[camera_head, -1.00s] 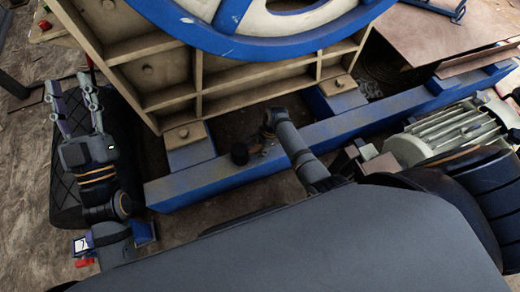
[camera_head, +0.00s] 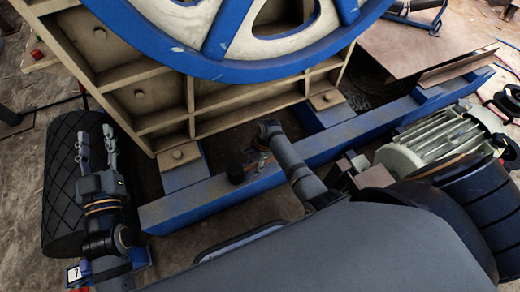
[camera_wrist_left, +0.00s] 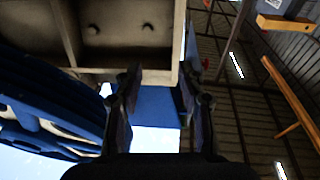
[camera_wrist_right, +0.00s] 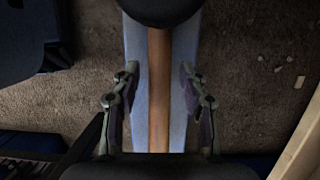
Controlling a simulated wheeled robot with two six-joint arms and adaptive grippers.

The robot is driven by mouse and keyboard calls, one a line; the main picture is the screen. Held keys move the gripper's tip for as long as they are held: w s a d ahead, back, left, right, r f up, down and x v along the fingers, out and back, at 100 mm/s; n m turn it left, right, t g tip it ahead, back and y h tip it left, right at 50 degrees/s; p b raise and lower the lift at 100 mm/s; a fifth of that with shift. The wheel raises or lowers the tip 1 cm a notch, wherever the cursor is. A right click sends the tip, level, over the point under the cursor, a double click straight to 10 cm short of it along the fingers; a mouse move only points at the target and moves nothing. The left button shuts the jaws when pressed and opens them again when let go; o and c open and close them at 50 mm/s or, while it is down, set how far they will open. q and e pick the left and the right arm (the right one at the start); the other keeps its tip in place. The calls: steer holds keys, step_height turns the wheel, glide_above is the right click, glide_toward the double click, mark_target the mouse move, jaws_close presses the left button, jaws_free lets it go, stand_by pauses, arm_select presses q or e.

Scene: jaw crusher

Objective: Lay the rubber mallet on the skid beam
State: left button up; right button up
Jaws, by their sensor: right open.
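The rubber mallet lies on the blue skid beam (camera_head: 325,145). Its black head (camera_head: 236,174) shows in the head view, near the beam's left part. In the right wrist view, the black head (camera_wrist_right: 160,8) is at the top and the wooden handle (camera_wrist_right: 158,95) runs down along the beam (camera_wrist_right: 136,45). My right gripper (camera_wrist_right: 158,75) is open, one finger on each side of the handle, with visible gaps. In the head view, my right wrist partly hides the handle. My left gripper (camera_head: 96,143) is open and empty, left of the crusher and away from the mallet.
The cream crusher frame (camera_head: 140,100) with its blue-rimmed wheel (camera_head: 225,62) stands behind the beam. A black quilted cylinder (camera_head: 60,175) lies beside my left gripper. A motor (camera_head: 440,140) sits at the right. Bare ground (camera_wrist_right: 245,90) flanks the beam.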

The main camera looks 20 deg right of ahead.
mark_target(255, 164)
steer(key=shift+p+v, duration=0.5)
steer(key=shift+v, duration=0.55)
arm_select(q)
steer(key=s+f+g+p, duration=0.1)
steer(key=s+f+g, duration=0.25)
steer(key=f, duration=0.55)
steer(key=s+f+g, duration=0.3)
steer(key=f+g, duration=0.2)
steer(key=f, duration=0.4)
arm_select(e)
steer(key=shift+v, duration=0.9)
steer(key=p+v, duration=0.2)
steer(key=v, duration=0.1)
steer(key=shift+d+r, duration=0.1)
steer(key=shift+r, duration=0.25)
steer(key=shift+p+v, duration=0.45)
steer(key=shift+v, duration=0.4)
arm_select(q)
steer(key=s+d+f+g, duration=0.1)
steer(key=s+f+g, duration=0.6)
steer(key=s, duration=0.3)
steer(key=shift+s+f, duration=0.15)
steer(key=shift+s, duration=0.25)
arm_select(e)
steer(key=shift+d+r, duration=0.15)
steer(key=shift+r, duration=0.4)
arm_select(q)
steer(key=shift+g, duration=0.25)
